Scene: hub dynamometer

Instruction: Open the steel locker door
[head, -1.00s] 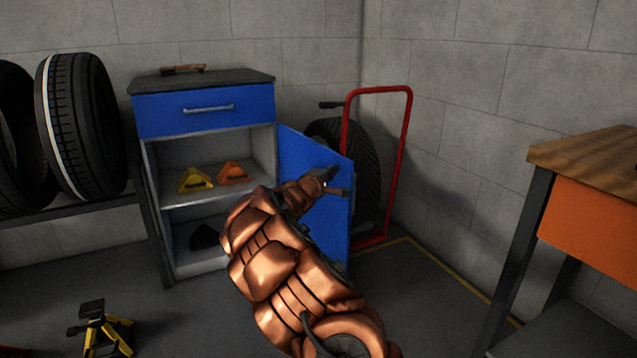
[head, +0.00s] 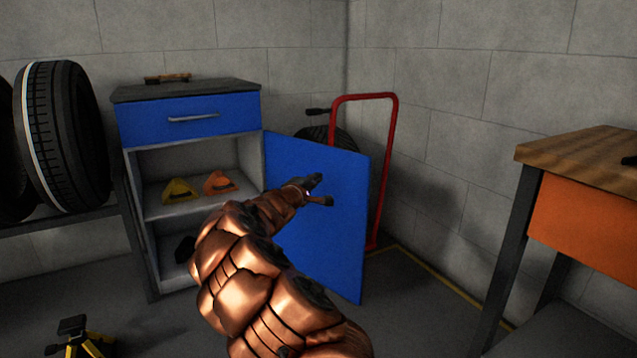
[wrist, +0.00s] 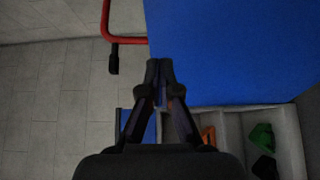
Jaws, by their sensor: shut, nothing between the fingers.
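The steel locker (head: 188,88) stands against the back wall with a blue drawer above an open compartment. Its blue door (head: 330,250) is swung wide out to the right, and its flat face also fills the upper right of the wrist view (wrist: 235,50). My gripper (head: 318,190) is in front of the door's face in the head view. In the wrist view my gripper (wrist: 159,65) is shut and empty, its tips beside the door's edge. Whether the fingers touch the door cannot be told. My arm hides part of the locker's lower right.
Yellow (head: 180,190) and orange (head: 219,183) wedge-shaped items sit on the locker shelf. A red hand truck (head: 388,150) and a tyre are behind the door. A wooden-topped bench (head: 580,150) stands right, tyres (head: 62,135) left, a yellow jack stand (head: 78,340) front left. Floor between door and bench is clear.

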